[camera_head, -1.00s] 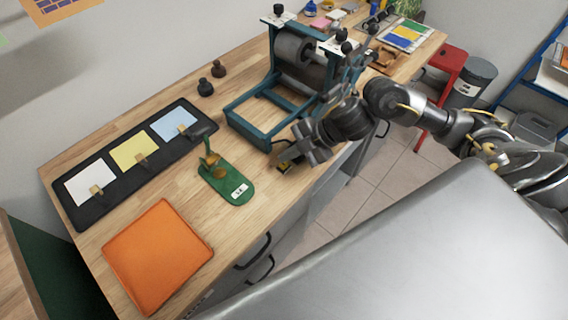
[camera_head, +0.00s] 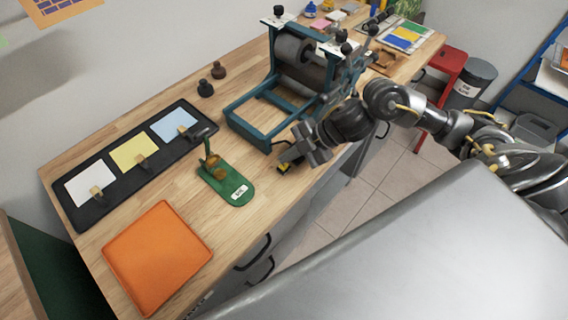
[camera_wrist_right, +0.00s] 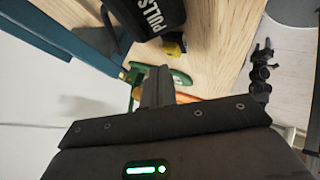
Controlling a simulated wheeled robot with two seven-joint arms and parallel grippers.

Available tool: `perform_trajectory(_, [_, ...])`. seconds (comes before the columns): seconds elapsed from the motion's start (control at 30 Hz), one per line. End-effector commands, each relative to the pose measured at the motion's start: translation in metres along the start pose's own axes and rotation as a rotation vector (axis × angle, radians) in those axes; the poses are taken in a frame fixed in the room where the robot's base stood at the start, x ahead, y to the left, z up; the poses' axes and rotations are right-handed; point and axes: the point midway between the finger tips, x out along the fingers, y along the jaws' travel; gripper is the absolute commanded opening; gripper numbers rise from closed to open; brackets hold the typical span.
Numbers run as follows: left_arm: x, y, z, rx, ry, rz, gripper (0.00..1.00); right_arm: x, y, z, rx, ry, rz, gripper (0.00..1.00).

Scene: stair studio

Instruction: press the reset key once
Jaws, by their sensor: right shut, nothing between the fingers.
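A small black box with a yellow part (camera_head: 284,168) sits at the front edge of the bench, just below my right gripper (camera_head: 299,148) in the head view. The right wrist view shows the black box (camera_wrist_right: 150,15) with white "PULLS" lettering and a yellow key (camera_wrist_right: 173,48) on its end. It may be the reset key; no reset lettering is legible. My right gripper's fingers (camera_wrist_right: 157,85) are shut and empty, appearing close to the yellow key. I cannot tell whether they touch it. My left gripper is not in view.
A blue-framed roller press (camera_head: 262,128) stands behind the box. A green-based device (camera_head: 238,194) sits to its left, with an orange pad (camera_head: 157,256) nearer the front. A black tray (camera_head: 90,214) holds coloured cards. Bare wood lies between them.

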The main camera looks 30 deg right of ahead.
Motion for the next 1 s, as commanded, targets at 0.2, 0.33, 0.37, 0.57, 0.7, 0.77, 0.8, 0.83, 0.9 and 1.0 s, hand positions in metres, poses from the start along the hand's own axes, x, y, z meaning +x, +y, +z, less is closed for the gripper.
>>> perform_trajectory(0.2, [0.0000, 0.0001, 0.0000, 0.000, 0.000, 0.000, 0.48, 0.0000, 0.0000, 0.0001, 0.000, 0.000, 0.000, 0.00])
perform_trajectory(0.33, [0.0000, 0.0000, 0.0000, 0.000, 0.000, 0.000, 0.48, 0.0000, 0.0000, 0.0001, 0.000, 0.000, 0.000, 0.00])
perform_trajectory(0.37, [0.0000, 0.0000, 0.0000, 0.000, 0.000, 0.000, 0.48, 0.0000, 0.0000, 0.0001, 0.000, 0.000, 0.000, 0.00])
perform_trajectory(0.57, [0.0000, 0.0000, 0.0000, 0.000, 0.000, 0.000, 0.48, 0.0000, 0.0000, 0.0001, 0.000, 0.000, 0.000, 0.00])
perform_trajectory(0.7, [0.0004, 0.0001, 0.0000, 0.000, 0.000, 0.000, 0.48, 0.0005, -0.0005, 0.0005, 0.000, 0.000, 0.000, 0.00])
perform_trajectory(0.77, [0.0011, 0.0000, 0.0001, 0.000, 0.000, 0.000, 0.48, 0.0016, -0.0013, 0.0012, 0.001, 0.000, 0.000, 0.00])
perform_trajectory(0.8, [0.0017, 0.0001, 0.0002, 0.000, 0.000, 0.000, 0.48, 0.0025, -0.0020, 0.0019, 0.001, 0.000, -0.001, 0.00])
perform_trajectory(0.83, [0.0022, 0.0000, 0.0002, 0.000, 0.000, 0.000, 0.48, 0.0033, -0.0026, 0.0024, 0.002, 0.000, -0.001, 0.00])
perform_trajectory(0.9, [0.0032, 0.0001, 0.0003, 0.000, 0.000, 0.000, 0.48, 0.0050, -0.0039, 0.0037, 0.001, 0.000, -0.001, 0.00])
perform_trajectory(1.0, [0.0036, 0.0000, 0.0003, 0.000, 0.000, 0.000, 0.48, 0.0062, -0.0047, 0.0046, 0.000, -0.001, -0.001, 0.00])
